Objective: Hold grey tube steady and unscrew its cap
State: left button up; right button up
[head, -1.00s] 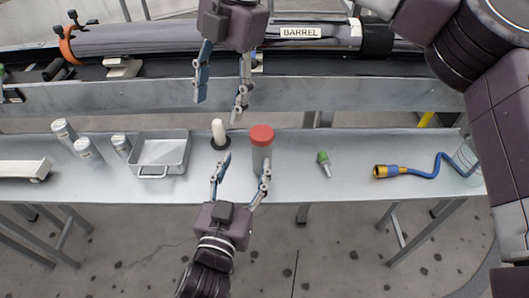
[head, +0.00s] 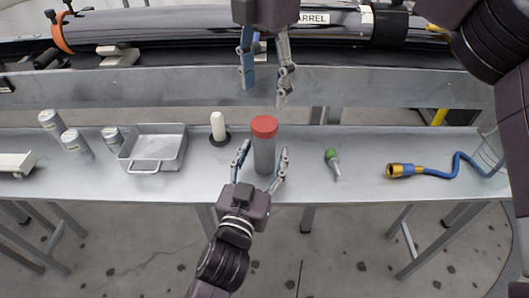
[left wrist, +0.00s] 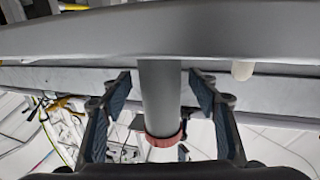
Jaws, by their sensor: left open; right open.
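The grey tube (head: 264,153) stands upright on the metal bench with its red cap (head: 264,127) on top. My left gripper (head: 262,156) is open, with one finger on each side of the tube. In the left wrist view the tube (left wrist: 160,95) runs between the two open fingers (left wrist: 160,90), with a gap on both sides; the red cap (left wrist: 164,139) shows at its lower end. My right gripper (head: 266,95) is open and empty, its fingers pointing down above and behind the cap.
A metal tray (head: 154,147) and a white peg on a dark base (head: 218,127) stand left of the tube. A green-capped dropper (head: 333,162) and a blue hose with brass end (head: 402,170) lie to the right. The barrel rail (head: 150,93) runs behind.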

pick_arm(q)
jog(key=shift+w+d, duration=0.15)
jog(key=shift+w, duration=0.5)
grip_shut()
